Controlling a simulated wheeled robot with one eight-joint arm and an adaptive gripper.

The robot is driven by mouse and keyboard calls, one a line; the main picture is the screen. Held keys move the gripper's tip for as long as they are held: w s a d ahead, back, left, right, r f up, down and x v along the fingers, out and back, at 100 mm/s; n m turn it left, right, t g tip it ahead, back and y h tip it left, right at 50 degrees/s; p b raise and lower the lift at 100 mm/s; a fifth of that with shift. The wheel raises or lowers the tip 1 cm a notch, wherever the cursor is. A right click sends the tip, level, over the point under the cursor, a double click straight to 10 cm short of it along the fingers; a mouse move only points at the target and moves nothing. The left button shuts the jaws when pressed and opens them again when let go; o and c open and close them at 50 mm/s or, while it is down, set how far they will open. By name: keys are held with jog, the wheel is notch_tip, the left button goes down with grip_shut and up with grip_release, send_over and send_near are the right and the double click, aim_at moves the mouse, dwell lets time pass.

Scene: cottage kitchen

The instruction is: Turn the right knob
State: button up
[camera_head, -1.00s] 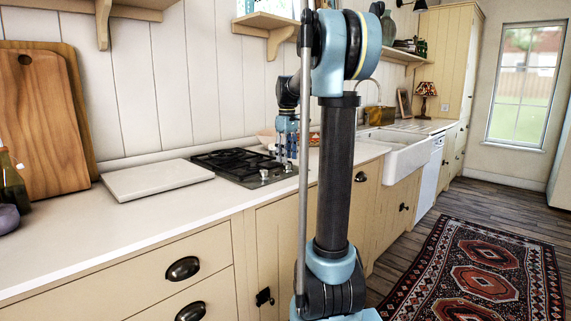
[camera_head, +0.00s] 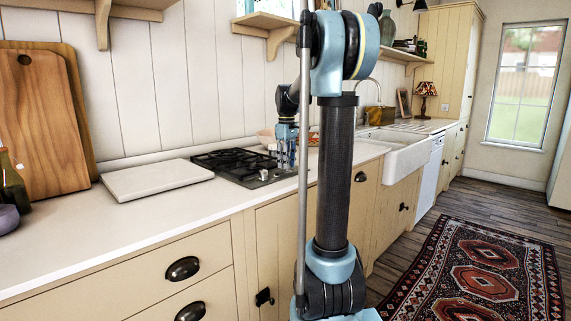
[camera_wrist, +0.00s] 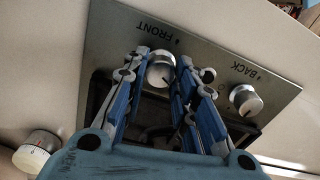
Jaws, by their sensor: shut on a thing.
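The hob's control plate (camera_wrist: 210,62) shows in the wrist view with two silver knobs with pale tops. The knob by the inverted word FRONT (camera_wrist: 162,68) is between the fingertips of my gripper (camera_wrist: 163,62), which is shut on it. The knob by the word BACK (camera_wrist: 245,99) stands free to the right in that view. In the head view my gripper (camera_head: 285,163) points down at the right end of the black gas hob (camera_head: 232,161); the held knob is hard to make out there.
A white slab (camera_head: 157,178) lies on the counter left of the hob. A bowl (camera_head: 266,138) stands behind my gripper. A white sink (camera_head: 400,152) is further right. In the wrist view a pale round thing (camera_wrist: 37,150) sits at lower left.

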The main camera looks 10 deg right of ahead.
dwell(0.3)
jog(key=m, duration=0.6)
jog(key=shift+m, duration=0.3)
jog(key=m, duration=0.5)
jog(key=shift+d+m, duration=0.1)
jog(key=shift+m, duration=0.2)
dwell(0.3)
jog(key=o, duration=1.1)
jog(key=shift+c, duration=0.2)
jog(key=shift+r, duration=3.95)
